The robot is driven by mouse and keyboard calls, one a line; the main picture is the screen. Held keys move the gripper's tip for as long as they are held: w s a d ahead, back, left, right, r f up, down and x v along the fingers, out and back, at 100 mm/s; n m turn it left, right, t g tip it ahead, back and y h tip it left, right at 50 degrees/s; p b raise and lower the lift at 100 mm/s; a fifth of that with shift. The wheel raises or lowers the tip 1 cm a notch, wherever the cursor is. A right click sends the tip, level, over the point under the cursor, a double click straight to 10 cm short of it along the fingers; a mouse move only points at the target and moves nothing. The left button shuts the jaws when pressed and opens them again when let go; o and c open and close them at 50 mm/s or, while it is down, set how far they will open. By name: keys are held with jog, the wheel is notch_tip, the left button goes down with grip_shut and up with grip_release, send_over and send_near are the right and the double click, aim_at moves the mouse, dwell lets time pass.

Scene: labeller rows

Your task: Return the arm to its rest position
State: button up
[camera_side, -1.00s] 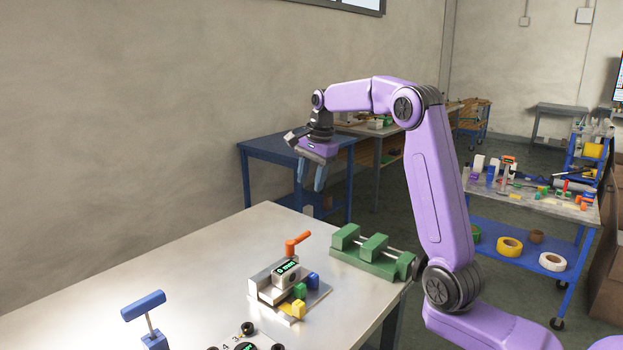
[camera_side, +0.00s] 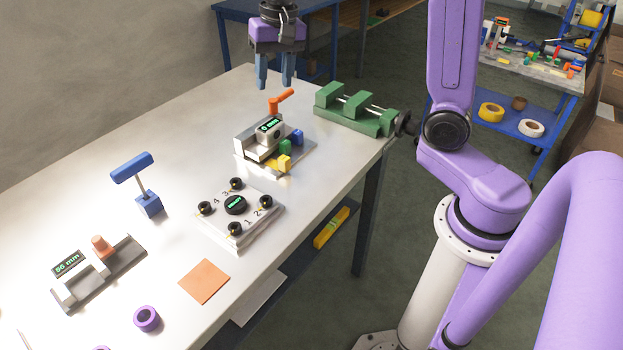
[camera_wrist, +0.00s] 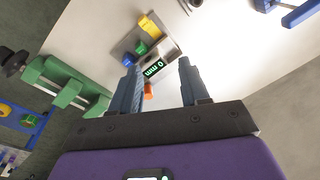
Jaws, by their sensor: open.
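My gripper (camera_side: 274,70) is open and empty in the side view. Its two blue fingers point down above the far part of the table, a little above and behind the orange-handled device. In the wrist view my gripper (camera_wrist: 158,85) shows both fingers apart, with nothing between them but the device and table beyond. My purple arm stands at the right of the side view and reaches out of the top of the picture.
Below the gripper is a device (camera_side: 262,138) reading "0 mm", with an orange lever and coloured blocks. A green vise (camera_side: 350,112) stands right of it. A four-knob box (camera_side: 240,213), blue T-handle (camera_side: 133,168), grey gauge (camera_side: 100,276) and orange square (camera_side: 204,281) lie nearer.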

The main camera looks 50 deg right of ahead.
jog(key=s+a+f+n, duration=0.1)
jog(key=s+f+n, duration=0.2)
jog(key=s+n, duration=0.6)
jog(key=s+a+f+n+g, duration=0.1)
jog(key=s+f+n, duration=0.3)
jog(key=s+n, duration=0.5)
jog(key=s, duration=1)
jog(key=shift+s+a, duration=0.2)
jog(key=shift+s, duration=0.05)
jog(key=shift+f, duration=0.1)
